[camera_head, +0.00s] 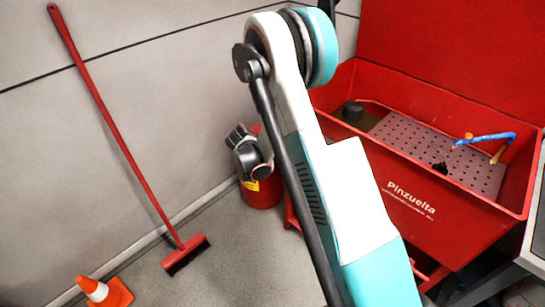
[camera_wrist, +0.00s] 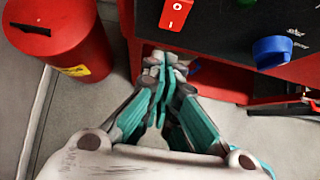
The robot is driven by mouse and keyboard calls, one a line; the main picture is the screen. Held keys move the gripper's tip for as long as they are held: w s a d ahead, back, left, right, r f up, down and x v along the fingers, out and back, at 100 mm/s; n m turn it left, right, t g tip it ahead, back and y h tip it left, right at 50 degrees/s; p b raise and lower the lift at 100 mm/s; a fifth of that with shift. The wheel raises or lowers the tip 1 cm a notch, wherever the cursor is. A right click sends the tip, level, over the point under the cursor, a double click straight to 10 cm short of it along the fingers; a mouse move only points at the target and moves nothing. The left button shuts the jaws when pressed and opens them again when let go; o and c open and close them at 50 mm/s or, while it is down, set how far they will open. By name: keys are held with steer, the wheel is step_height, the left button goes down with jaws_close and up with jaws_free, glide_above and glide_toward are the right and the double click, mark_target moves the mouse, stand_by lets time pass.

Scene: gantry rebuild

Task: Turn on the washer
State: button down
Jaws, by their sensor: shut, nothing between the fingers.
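The washer (camera_head: 418,222) is a red tub with "Pinzuelta" on its front and a raised red lid, at the right of the head view. In the wrist view its black control panel (camera_wrist: 225,22) is at the top. A red rocker switch (camera_wrist: 176,12) marked O and I sits at the panel's left. A blue knob (camera_wrist: 272,51) is to the right of it. My gripper (camera_wrist: 163,60) is shut and empty, its fingertips below the switch in the picture. I see no clear contact with the panel. In the head view my arm hides the panel and switch.
A red bin (camera_wrist: 47,32) stands left of the gripper, partly hidden by my arm in the head view (camera_head: 263,194). A red broom (camera_head: 118,135) leans on the wall, an orange cone (camera_head: 104,292) at lower left. A perforated tray (camera_head: 430,150) and blue hose (camera_head: 485,139) lie in the tub.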

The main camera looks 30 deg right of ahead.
steer(key=shift+w+d+b, duration=0.25)
steer(key=shift+d, duration=0.5)
steer(key=shift+w+d+b, duration=0.2)
steer(key=shift+w+d, duration=0.05)
steer(key=shift+d, duration=0.5)
steer(key=shift+x, duration=0.75)
steer(key=shift+r, duration=0.15)
